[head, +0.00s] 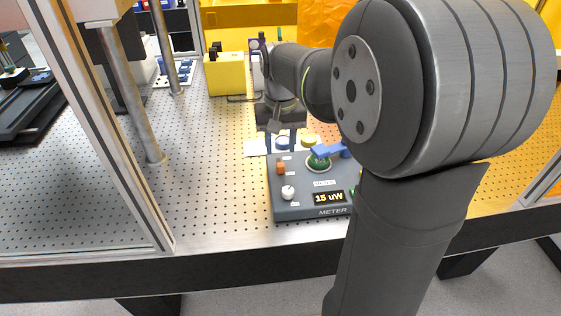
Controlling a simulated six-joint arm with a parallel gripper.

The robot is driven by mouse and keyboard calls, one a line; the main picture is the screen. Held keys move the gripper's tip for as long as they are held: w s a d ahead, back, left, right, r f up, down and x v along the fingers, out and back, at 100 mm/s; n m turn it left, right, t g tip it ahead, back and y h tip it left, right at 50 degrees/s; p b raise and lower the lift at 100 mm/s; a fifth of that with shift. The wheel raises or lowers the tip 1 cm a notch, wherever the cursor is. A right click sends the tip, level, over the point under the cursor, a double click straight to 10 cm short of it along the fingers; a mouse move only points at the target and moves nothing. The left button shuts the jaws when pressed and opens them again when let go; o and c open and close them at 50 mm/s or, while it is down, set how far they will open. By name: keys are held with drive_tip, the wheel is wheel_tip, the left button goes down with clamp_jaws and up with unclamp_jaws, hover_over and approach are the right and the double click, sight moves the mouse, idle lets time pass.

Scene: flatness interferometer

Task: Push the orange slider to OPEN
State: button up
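The orange slider (281,168) is a small block on the left part of the dark grey METER box (325,199). Small pale labels lie near it, too small to read, so I cannot tell which mark is OPEN. My gripper (281,146) points down just behind the slider, near the box's back edge. Its two dark fingers look apart, with nothing seen held between them. In this view the fingertips are above the slider in the picture; no contact shows. My arm covers the box's right side.
Blue and yellow round parts stand behind. A yellow block (224,76) stands farther back. The perforated table (205,175) is clear at left.

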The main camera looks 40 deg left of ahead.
sight(281, 164)
wheel_tip(281, 164, down, 6)
drive_tip(key=shift+f, duration=0.2)
drive_tip(key=shift+c, duration=0.2)
